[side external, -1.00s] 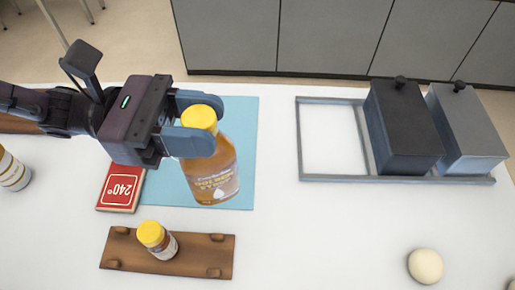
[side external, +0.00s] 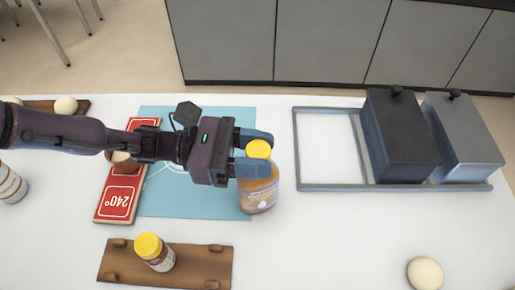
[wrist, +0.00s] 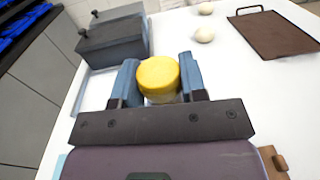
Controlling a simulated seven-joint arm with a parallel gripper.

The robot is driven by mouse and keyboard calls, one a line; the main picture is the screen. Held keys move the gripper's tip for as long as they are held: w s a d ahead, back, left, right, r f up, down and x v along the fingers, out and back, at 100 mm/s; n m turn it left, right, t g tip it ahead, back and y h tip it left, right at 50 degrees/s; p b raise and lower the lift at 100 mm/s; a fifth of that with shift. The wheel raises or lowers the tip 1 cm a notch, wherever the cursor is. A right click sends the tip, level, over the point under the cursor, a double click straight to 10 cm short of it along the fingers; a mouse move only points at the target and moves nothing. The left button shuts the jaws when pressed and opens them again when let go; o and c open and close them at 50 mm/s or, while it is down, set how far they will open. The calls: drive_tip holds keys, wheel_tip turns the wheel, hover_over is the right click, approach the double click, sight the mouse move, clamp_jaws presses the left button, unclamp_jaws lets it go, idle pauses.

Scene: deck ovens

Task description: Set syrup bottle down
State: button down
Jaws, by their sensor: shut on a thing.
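The syrup bottle (side external: 259,192) has a yellow cap and amber contents with a pale label. My gripper (side external: 258,151) is shut on it near its top, with one blue finger on each side. In the side external view the bottle is nearly upright at the right edge of the blue mat (side external: 205,195). I cannot tell whether its base touches the surface. In the wrist view my gripper (wrist: 158,78) has the yellow cap (wrist: 158,74) between its fingers, and the cap hides most of the bottle.
A grey frame (side external: 330,187) holds a black lidded box (side external: 400,135) and a grey one (side external: 460,135) to the right. A small yellow-capped bottle (side external: 158,255) stands on a wooden board (side external: 205,262). A red 240° board (side external: 116,205) lies left; a dough ball (side external: 425,273) lies front right.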

drive_tip(key=shift+f, duration=0.4)
drive_tip(key=c, duration=0.7)
unclamp_jaws()
drive_tip(key=shift+r, duration=0.4)
drive_tip(key=a, duration=0.8)
drive_tip(key=w+a, duration=0.1)
drive_tip(key=a, duration=0.3)
drive_tip(key=shift+r, duration=0.1)
